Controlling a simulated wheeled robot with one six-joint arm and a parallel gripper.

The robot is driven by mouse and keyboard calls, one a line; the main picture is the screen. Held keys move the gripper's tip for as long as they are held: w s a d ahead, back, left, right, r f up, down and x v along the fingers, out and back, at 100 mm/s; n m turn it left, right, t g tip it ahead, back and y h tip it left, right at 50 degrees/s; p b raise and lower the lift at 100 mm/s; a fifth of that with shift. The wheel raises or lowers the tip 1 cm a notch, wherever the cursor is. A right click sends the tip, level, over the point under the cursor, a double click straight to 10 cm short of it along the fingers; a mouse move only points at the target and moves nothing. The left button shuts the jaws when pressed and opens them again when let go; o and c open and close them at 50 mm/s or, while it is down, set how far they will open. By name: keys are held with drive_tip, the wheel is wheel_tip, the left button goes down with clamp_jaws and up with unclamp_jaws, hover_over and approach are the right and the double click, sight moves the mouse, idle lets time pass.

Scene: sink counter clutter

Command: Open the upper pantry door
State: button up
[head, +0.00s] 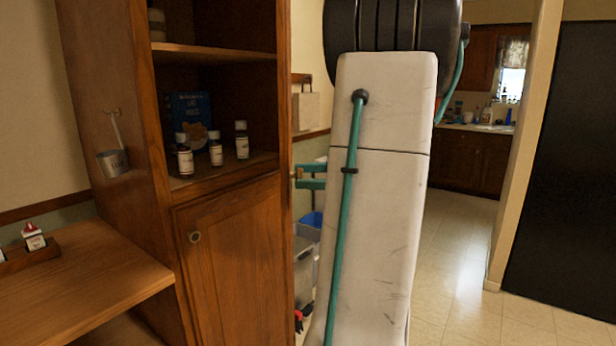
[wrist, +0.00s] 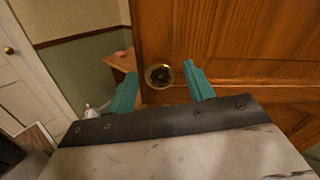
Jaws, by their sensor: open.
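The wooden pantry (head: 112,206) stands left of centre in the head view. Its upper compartment is uncovered and shows shelves. The lower door (head: 232,258), with a round knob, is closed. In the wrist view, a panelled wooden door (wrist: 232,38) has a round brass knob (wrist: 159,76) near its left edge. It appears to be the upper door, swung outward; in the head view I cannot clearly separate it from the pantry's right edge. My gripper (wrist: 161,70) is open, with a teal finger on either side of the knob. Whether they touch it is unclear. The fingers also show in the head view (head: 311,176).
Several small bottles (head: 184,160) and a blue box (head: 189,112) stand on the pantry shelf. A wooden table (head: 80,270) adjoins on the left. A blue bin (head: 311,221) sits behind the pantry. Tiled floor (head: 463,270) is clear at right.

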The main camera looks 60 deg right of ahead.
drive_tip(key=v, duration=0.7)
drive_tip(key=shift+s+d, duration=0.25)
drive_tip(key=shift+s, duration=0.05)
